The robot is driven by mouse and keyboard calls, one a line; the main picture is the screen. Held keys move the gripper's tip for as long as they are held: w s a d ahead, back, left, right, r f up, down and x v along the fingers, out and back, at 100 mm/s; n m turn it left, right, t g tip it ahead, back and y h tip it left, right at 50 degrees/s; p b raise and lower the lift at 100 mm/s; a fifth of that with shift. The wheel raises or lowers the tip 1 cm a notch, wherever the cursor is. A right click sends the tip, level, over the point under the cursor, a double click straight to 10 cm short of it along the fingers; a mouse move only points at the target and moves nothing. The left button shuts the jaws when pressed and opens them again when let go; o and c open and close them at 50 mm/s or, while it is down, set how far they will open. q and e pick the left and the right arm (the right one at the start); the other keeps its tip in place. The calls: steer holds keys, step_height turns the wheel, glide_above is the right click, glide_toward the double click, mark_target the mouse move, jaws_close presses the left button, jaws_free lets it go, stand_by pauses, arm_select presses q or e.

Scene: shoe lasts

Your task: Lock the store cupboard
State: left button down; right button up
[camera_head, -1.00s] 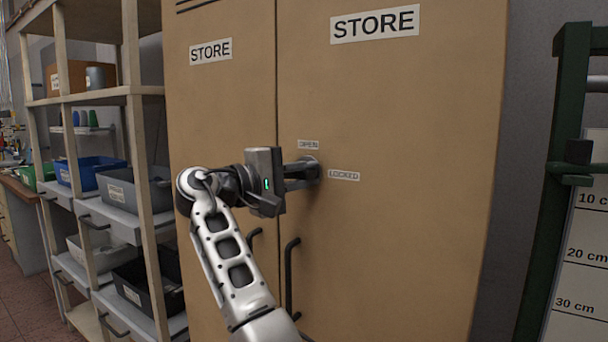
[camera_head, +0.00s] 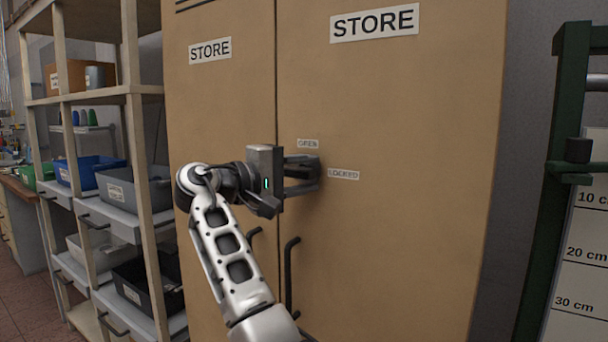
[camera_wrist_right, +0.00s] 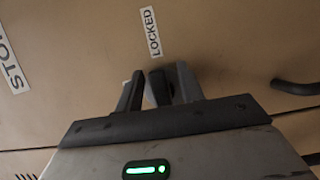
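The tan store cupboard (camera_head: 400,240) has two shut doors with STORE signs. On the right door is a small dark lock knob (camera_wrist_right: 160,87), with an OPEN label (camera_head: 308,143) above it and a LOCKED label (camera_head: 343,174) to its right. The LOCKED label also shows in the wrist view (camera_wrist_right: 151,31). My right gripper (camera_head: 308,174) is at the door, its fingers apart, one above and one below the knob. In the wrist view a narrow gap shows beside the knob, which looks turned toward LOCKED. The fingers hide most of the knob in the head view. My left gripper is out of view.
Dark door handles (camera_head: 290,278) stick out below my right gripper. A wooden shelf rack (camera_head: 135,150) with bins stands close on the left. A green frame (camera_head: 545,200) with a centimetre scale board (camera_head: 580,270) stands on the right.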

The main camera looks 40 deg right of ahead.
steer(key=shift+a, duration=0.15)
steer(key=a+b, duration=0.1)
steer(key=a, duration=1.4)
steer(key=shift+a, duration=0.35)
